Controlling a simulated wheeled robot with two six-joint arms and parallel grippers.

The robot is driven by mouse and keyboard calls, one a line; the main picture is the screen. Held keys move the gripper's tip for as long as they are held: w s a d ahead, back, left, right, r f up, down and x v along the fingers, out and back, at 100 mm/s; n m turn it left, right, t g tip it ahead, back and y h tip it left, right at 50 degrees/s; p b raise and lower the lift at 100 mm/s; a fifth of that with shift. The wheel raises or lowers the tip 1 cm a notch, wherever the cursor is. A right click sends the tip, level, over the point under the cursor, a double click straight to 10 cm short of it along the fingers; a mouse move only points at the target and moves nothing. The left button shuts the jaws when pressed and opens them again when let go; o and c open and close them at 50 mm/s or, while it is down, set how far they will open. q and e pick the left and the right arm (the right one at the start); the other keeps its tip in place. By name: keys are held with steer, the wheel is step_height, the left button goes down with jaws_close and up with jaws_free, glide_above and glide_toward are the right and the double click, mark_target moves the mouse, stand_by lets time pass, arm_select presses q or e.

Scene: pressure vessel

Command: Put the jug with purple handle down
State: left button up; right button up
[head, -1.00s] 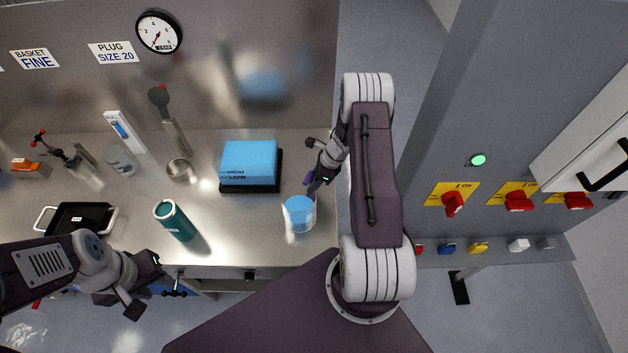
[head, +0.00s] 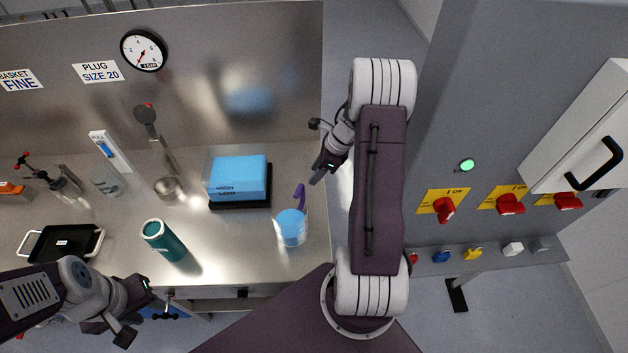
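The jug with purple handle (head: 291,229) stands upright on the steel bench near its right end, with blue liquid in it. Its purple handle (head: 300,196) points to the back right and is free. My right gripper (head: 318,171) is up and to the right of the handle, apart from it, and holds nothing; its fingers look open. My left gripper (head: 138,312) is at the bench's front edge on the left, away from the jug, with its fingers apart and nothing between them.
A blue block on a black base (head: 239,182) stands left of the jug. A teal cylinder (head: 163,240) and a black tray (head: 62,243) are further left. A small metal cup (head: 168,188) is behind. Switches (head: 443,206) are on the grey panel at right.

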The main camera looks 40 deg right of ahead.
steer(key=w+a+r+m+t+h, duration=0.2)
steer(key=w+a+r+m, duration=0.15)
steer(key=m, duration=0.75)
steer(key=w+a+r+m+t+h, duration=0.25)
steer(key=r+m, duration=0.25)
steer(key=m, duration=0.6)
steer(key=s+a+m+g, duration=0.2)
steer(key=s+a+m, duration=0.1)
steer(key=s+m, duration=0.3)
steer(key=s+a+f+m+g+y, duration=0.1)
steer(key=s+a+m+g, duration=0.1)
steer(key=s+a+m, duration=0.2)
steer(key=s+a+f+m+g, duration=0.1)
steer(key=s+a+m, duration=0.3)
steer(key=s+m, duration=0.5)
steer(key=m+g, duration=0.1)
steer(key=m, duration=0.3)
steer(key=shift+s+f+m, duration=0.25)
steer(key=shift+s+m, duration=0.1)
steer(key=shift+m, duration=0.05)
steer(key=shift+g, duration=0.25)
